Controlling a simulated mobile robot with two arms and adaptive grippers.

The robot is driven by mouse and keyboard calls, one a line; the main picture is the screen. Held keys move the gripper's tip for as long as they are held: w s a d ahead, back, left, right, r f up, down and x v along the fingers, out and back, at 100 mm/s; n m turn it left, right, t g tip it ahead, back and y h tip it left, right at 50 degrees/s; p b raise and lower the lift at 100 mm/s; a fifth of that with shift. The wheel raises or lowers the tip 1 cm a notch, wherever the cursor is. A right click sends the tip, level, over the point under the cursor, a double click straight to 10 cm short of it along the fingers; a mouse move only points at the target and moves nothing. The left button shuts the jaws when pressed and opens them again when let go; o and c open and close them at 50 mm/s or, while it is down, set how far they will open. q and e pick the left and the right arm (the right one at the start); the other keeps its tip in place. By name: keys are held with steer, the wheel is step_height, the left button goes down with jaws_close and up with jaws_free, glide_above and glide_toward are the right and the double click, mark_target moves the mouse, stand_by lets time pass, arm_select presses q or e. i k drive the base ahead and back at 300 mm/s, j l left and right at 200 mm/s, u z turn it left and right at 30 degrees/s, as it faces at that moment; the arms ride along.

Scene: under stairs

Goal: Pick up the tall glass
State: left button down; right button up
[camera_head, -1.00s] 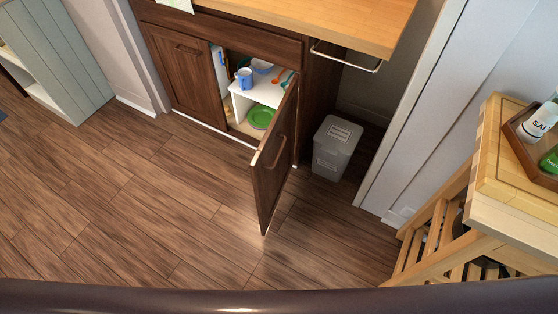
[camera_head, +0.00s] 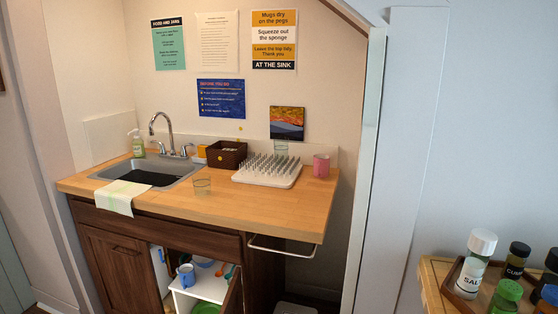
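Two clear glasses show on the wooden counter (camera_head: 240,208). One squat-looking glass (camera_head: 202,186) stands upright near the front, between the sink and the drying rack. The other glass (camera_head: 281,148) is at the back by the wall, partly hidden by the white peg drying rack (camera_head: 268,172); I cannot tell if it stands on the rack or behind it. I cannot tell for sure which is the tall one. Neither of my grippers is in view.
A sink (camera_head: 150,172), dark basket (camera_head: 227,154) and pink mug (camera_head: 321,165) share the counter. A towel rail (camera_head: 285,250) juts from its front right. The cabinet below is open, with a blue mug (camera_head: 186,275). A salt shaker (camera_head: 475,262) stands on a side table at right.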

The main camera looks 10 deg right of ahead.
mark_target(281, 143)
steer(key=k, duration=0.8)
steer(key=k+z, duration=0.1)
steer(key=z, duration=0.3)
steer(key=k+z, duration=0.15)
steer(key=z, duration=0.25)
steer(key=k+z, duration=0.1)
steer(key=z, duration=0.3)
steer(key=i+j, duration=0.15)
steer(key=j, duration=0.25)
steer(key=i+j, duration=0.15)
steer(key=j, duration=0.25)
steer(key=i+j, duration=0.15)
steer(key=j, duration=0.25)
steer(key=i+j, duration=0.15)
steer(key=j, duration=0.2)
steer(key=i+j, duration=0.15)
steer(key=j, duration=0.25)
steer(key=i+j, duration=0.2)
steer(key=j, duration=0.2)
steer(key=i+j, duration=0.15)
steer(key=j, duration=0.25)
steer(key=z, duration=0.05)
